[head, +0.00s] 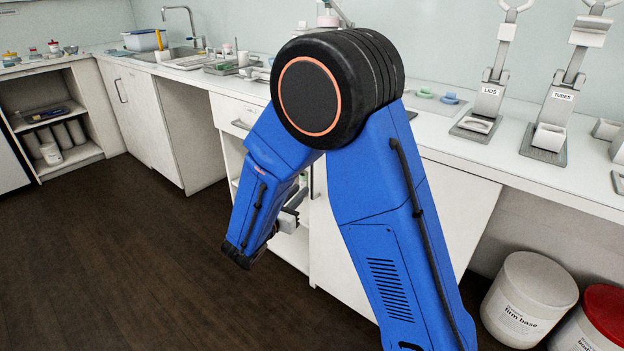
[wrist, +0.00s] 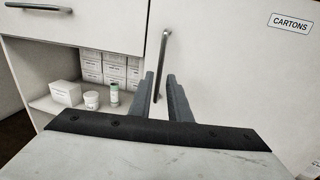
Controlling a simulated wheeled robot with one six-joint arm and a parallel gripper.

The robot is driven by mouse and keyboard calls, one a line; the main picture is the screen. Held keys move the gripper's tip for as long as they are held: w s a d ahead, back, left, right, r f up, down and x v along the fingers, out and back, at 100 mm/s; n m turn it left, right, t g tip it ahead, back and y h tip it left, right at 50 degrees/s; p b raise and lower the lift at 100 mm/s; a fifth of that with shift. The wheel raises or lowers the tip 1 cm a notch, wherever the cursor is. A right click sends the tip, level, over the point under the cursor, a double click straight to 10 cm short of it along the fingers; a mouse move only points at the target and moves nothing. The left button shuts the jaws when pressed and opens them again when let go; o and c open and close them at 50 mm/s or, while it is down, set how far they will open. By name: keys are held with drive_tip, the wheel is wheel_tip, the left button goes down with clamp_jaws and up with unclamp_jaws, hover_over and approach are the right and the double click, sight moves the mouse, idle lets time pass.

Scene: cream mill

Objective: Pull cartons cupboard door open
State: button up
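The cartons cupboard door (wrist: 235,85) is white, with a CARTONS label at its upper right in the wrist view. It looks closed. Its upright metal bar handle (wrist: 163,50) is near its left edge. My gripper (wrist: 160,77) is open, one finger on each side of the handle's lower part in the picture. I cannot tell whether the bar is truly between the fingers or just beyond them. In the head view the door (head: 455,205) is partly behind my blue arm, and my gripper (head: 288,222) is mostly hidden by it.
Left of the door is an open shelf with white boxes (wrist: 105,70), a jar (wrist: 91,99) and a small bottle (wrist: 114,93), under a drawer (wrist: 85,25). White tubs (head: 525,300) stand on the floor at right. The floor at left is clear.

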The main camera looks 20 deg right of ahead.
hover_over(312, 196)
drive_tip(key=shift+w+d, duration=0.15)
drive_tip(key=shift+w, duration=0.15)
drive_tip(key=shift+c, duration=0.7)
clamp_jaws()
